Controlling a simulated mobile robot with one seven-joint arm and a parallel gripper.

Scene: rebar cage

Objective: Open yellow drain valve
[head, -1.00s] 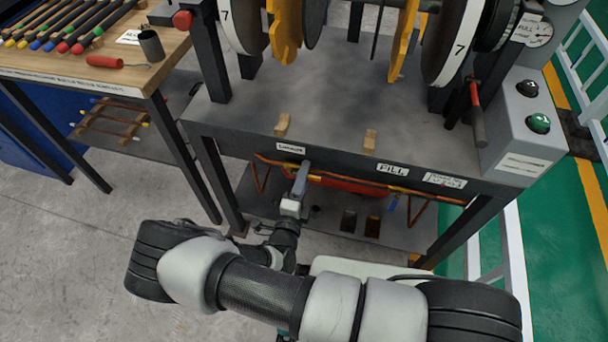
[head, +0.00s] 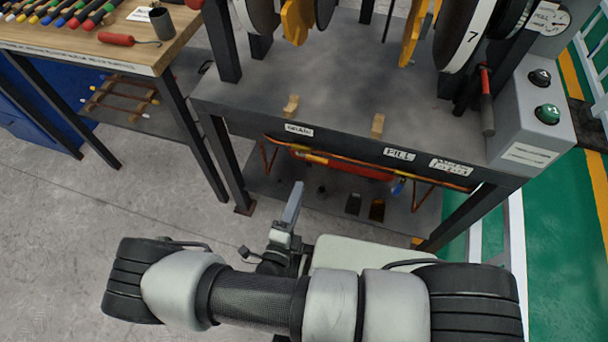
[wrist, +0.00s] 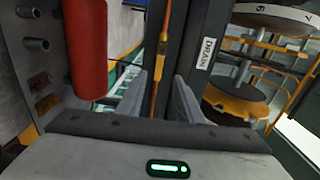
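The yellow drain valve (head: 313,158) is on the copper pipe under the bench's front edge, below and right of the DRAIN label (head: 299,130). Its yellow handle appears to lie along the pipe, but it is small here. In the wrist view a yellow part on the pipe (wrist: 159,70) shows ahead, between the fingers and left of the DRAIN label (wrist: 206,53). My gripper (head: 295,190) is in front of the pipe and apart from it. The wrist view shows its two fingers (wrist: 160,98) spread, with nothing between them.
The bench (head: 340,75) carries large reels and a control box (head: 530,115). A wooden table (head: 90,45) stands left. The floor (head: 60,215) in front is clear.

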